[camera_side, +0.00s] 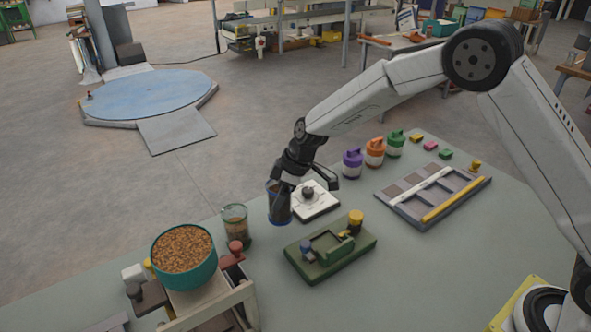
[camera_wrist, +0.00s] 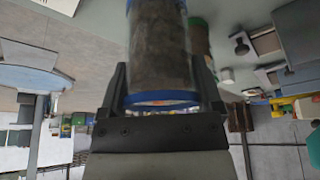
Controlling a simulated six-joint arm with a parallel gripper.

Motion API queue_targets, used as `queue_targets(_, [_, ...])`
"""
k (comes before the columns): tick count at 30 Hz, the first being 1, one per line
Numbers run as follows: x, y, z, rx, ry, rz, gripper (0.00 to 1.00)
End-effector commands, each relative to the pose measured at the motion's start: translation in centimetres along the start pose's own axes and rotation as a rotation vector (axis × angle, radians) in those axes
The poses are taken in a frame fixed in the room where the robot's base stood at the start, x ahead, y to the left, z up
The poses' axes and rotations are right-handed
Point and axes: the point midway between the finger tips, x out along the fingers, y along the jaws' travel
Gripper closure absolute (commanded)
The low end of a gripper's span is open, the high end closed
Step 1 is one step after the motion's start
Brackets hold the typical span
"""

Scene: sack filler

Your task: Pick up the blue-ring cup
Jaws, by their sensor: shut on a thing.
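The blue-ring cup (camera_side: 279,207) is a dark, see-through cylinder with a blue rim, near the middle of the table in the side view. My gripper (camera_side: 281,187) is shut around its upper part. In the wrist view the cup (camera_wrist: 160,50) stands between the two fingers of my gripper (camera_wrist: 161,88), its blue ring toward the palm. That view is turned upside down and cuts off the cup's far end. The cup looks about upright. I cannot tell for sure whether its base touches the table.
A similar cup with a green rim (camera_side: 235,225) stands close on the left. A teal bowl of grain (camera_side: 183,252) is farther left. A white plate with a dark knob (camera_side: 316,203) lies just right, and a green fixture (camera_side: 331,252) in front. Lidded jars (camera_side: 375,152) stand behind right.

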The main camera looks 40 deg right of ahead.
Motion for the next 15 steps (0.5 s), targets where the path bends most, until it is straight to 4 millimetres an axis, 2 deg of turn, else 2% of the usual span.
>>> queue_targets(11, [-5.5, -2.4, 0.9, 0.0, 0.002, 0.002, 0.75])
queue_targets(15, [-7.0, -3.7, 2.1, 0.0, 0.001, 0.001, 0.75])
